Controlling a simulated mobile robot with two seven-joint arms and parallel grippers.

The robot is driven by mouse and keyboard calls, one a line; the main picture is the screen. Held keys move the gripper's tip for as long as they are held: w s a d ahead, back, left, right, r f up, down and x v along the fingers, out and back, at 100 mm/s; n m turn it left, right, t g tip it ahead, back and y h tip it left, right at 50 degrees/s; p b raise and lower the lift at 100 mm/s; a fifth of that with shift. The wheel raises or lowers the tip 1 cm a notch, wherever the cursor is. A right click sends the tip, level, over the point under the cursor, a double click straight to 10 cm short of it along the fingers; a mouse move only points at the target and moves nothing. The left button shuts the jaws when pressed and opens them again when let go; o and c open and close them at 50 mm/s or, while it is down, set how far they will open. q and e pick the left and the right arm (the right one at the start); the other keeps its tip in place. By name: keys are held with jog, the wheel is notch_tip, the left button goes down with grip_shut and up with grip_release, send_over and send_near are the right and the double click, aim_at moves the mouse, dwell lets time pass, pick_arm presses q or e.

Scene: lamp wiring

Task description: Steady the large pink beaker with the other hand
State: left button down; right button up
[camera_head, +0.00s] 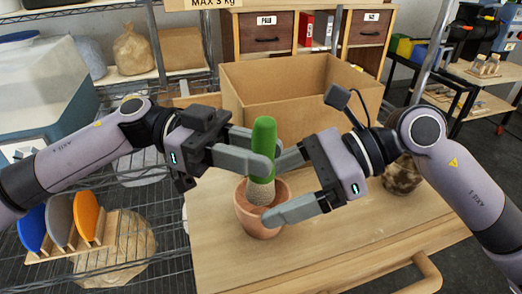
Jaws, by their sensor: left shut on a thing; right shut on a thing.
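The large pink beaker (252,224), a terracotta-pink cup, stands upright on the wooden table top. A green-handled thing (264,134) with a pale, speckled lower end stands nearly upright, its lower end inside the beaker's mouth. My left gripper (258,158) is shut on the green handle above the rim. My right gripper (272,192) reaches in from the right and is shut on the beaker, one finger across its near side and the other at the far side, partly hidden. Whether the speckled end touches the beaker's bottom is hidden.
A large open cardboard box (300,85) stands behind the beaker. A brown mottled round thing (402,176) sits at the right, partly behind my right arm. A wire rack at the left holds a wooden holder with coloured discs (84,214). The table's front is clear.

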pick_arm(q)
jog(key=shift+a, duration=0.5)
pick_arm(e)
jog(key=shift+s, duration=0.15)
pick_arm(q)
jog(key=shift+s, duration=0.6)
pick_arm(e)
jog(key=shift+d, duration=0.1)
pick_arm(q)
jog(key=shift+s+d, duration=0.35)
jog(key=shift+s, duration=0.15)
jog(key=shift+s+d, duration=0.1)
jog(key=shift+d, duration=0.5)
pick_arm(e)
jog(key=shift+w, duration=0.2)
pick_arm(q)
jog(key=shift+w+d+r, duration=0.1)
jog(key=shift+w+d, duration=0.25)
jog(key=shift+d, duration=0.05)
jog(key=shift+w, duration=0.55)
pick_arm(e)
jog(key=shift+s, duration=0.1)
pick_arm(q)
jog(key=shift+s+a+r, duration=0.1)
jog(key=shift+s+a, duration=0.1)
jog(key=shift+a, duration=0.5)
jog(key=shift+r, duration=4.95)
